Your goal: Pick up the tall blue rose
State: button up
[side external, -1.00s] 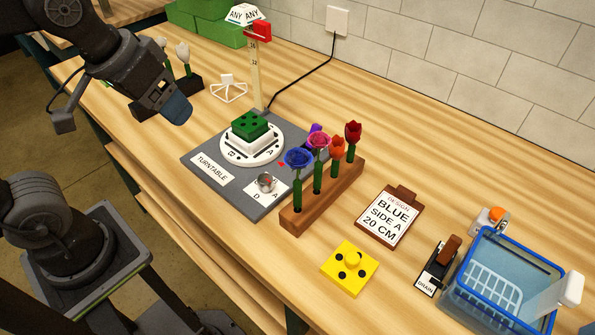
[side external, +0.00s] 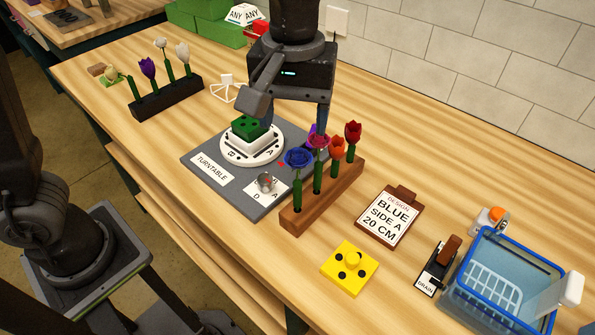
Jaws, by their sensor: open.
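The blue rose (side external: 298,158) stands upright on a green stem at the near left end of the brown wooden rack (side external: 330,194). A pink rose (side external: 318,141), an orange flower (side external: 338,149) and a red rose (side external: 353,132) stand behind it in the same rack. My gripper (side external: 295,122) is open and points down, above and behind the blue rose in the picture, near the turntable. It looks empty and apart from the rose. Its fingertips are partly hidden, and its exact height is hard to tell.
The turntable (side external: 232,150) with a green block (side external: 249,128) is left of the rack. A purple flower (side external: 315,130) is partly hidden. A clipboard reading "BLUE SIDE A 20 CM" (side external: 390,217), yellow block (side external: 349,268) and blue basin (side external: 505,275) are on the right.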

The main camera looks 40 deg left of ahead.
aim_at(298, 166)
notch_tip(298, 166, down, 4)
jog(key=shift+f, duration=0.1)
jog(key=shift+s+d+f, duration=0.1)
jog(key=shift+d+f, duration=0.15)
jog(key=shift+f, duration=1)
jog(key=shift+s+d+f, duration=0.1)
jog(key=shift+d+f, duration=0.1)
jog(key=shift+f, duration=1.05)
jog(key=shift+w, duration=0.1)
jog(key=c, duration=0.8)
